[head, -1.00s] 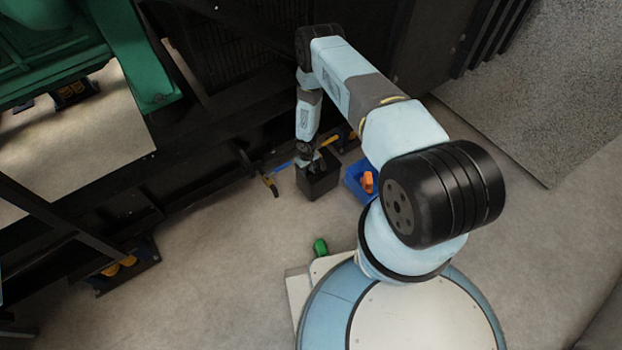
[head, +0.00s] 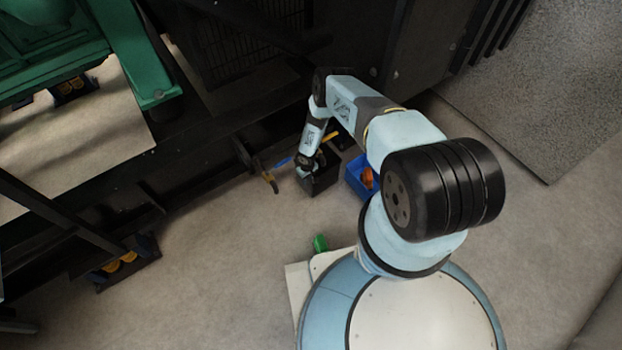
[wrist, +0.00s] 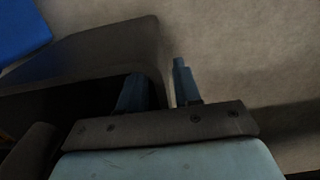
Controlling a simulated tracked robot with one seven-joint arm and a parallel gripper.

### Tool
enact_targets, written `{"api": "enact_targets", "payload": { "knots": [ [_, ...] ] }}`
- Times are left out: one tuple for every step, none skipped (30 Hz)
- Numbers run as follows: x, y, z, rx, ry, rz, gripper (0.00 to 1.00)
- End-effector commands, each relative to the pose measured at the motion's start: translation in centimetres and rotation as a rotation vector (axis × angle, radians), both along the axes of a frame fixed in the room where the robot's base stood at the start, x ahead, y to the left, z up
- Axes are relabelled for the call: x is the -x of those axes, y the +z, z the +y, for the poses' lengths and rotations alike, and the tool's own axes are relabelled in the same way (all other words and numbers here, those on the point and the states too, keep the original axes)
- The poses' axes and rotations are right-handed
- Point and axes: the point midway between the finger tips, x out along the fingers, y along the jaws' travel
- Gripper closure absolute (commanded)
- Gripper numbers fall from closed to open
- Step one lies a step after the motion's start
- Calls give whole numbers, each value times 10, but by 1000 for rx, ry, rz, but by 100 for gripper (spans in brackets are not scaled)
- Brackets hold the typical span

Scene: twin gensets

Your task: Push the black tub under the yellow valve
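The black tub (head: 325,181) stands on the floor beside the dark genset frame. In the wrist view its dark wall (wrist: 150,45) and shadowed inside show at the left. A small yellow fitting (head: 268,177) with a dark hanging part, apparently the yellow valve, is on the frame edge just left of the tub. My gripper (head: 304,170) is at the tub's left side, pointing down. In the wrist view, my gripper's (wrist: 160,85) two fingers are apart, one over the tub's inside and one outside its wall. I cannot tell whether they touch the wall.
A blue bin (head: 358,178) with an orange thing (head: 368,177) in it stands close right of the tub. A green object (head: 320,243) lies near my base. A blue bar and a yellow bar (head: 331,136) show behind the tub. Open floor (head: 220,235) lies to the front left.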

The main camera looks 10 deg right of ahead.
Motion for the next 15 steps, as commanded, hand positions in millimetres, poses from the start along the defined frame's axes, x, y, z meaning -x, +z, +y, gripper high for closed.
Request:
{"api": "enact_targets", "payload": {
  "knots": [
    [0, -1, 0, 0, 0, 0, 67],
    [0, -2, 0, 0, 0, 0, 67],
    [0, -2, 0, 0, 0, 0, 67],
    [0, -2, 0, 0, 0, 0, 67],
    [0, -3, 0, 0, 0, 0, 67],
    [0, -2, 0, 0, 0, 0, 67],
    [0, -2, 0, 0, 0, 0, 67],
    [0, -2, 0, 0, 0, 0, 67],
    [0, -2, 0, 0, 0, 0, 67],
    [0, -2, 0, 0, 0, 0, 67],
    [0, -2, 0, 0, 0, 0, 68],
    [0, -2, 0, 0, 0, 0, 72],
    [0, -2, 0, 0, 0, 0, 75],
    [0, -2, 0, 0, 0, 0, 78],
    [0, -2, 1, 0, 1, 0, 81]
  ]
}}
